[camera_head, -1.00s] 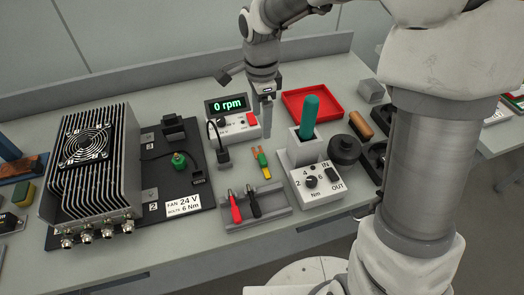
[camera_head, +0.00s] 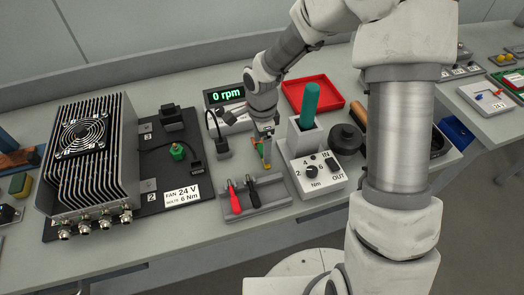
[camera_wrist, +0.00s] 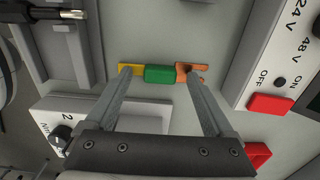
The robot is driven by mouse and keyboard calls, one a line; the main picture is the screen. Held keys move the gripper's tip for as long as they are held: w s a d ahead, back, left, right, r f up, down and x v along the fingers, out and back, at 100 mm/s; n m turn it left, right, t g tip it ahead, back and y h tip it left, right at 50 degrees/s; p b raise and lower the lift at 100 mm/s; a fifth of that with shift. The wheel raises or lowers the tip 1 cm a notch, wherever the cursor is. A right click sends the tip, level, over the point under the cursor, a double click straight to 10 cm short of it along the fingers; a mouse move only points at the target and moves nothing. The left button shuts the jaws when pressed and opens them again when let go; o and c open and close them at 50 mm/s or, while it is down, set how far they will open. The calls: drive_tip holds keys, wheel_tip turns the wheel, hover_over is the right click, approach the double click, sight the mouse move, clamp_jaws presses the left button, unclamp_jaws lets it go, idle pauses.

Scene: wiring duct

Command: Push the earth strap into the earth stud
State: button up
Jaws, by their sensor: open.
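The earth strap (camera_wrist: 158,74) lies flat on the bench, with a yellow end, a green middle and an orange end with a hole. In the head view it is partly hidden behind my gripper (camera_head: 265,152). My gripper is open and points down at the strap. In the wrist view its two fingertips (camera_wrist: 156,72) are spread toward the strap's two ends, with the green middle between them; I cannot tell whether they touch it. A green piece (camera_head: 178,152) on the black board (camera_head: 110,215), left of the strap, appears to be the earth stud.
A grey holder (camera_head: 262,205) with red and black probes stands in front of the strap. The torque box (camera_head: 318,172) with a green-handled tool is close on the right. The rpm display unit (camera_head: 226,95) is behind. The finned fan unit (camera_head: 85,155) stands left.

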drive_tip(key=shift+f, duration=0.1)
drive_tip(key=shift+c, duration=0.3)
clamp_jaws()
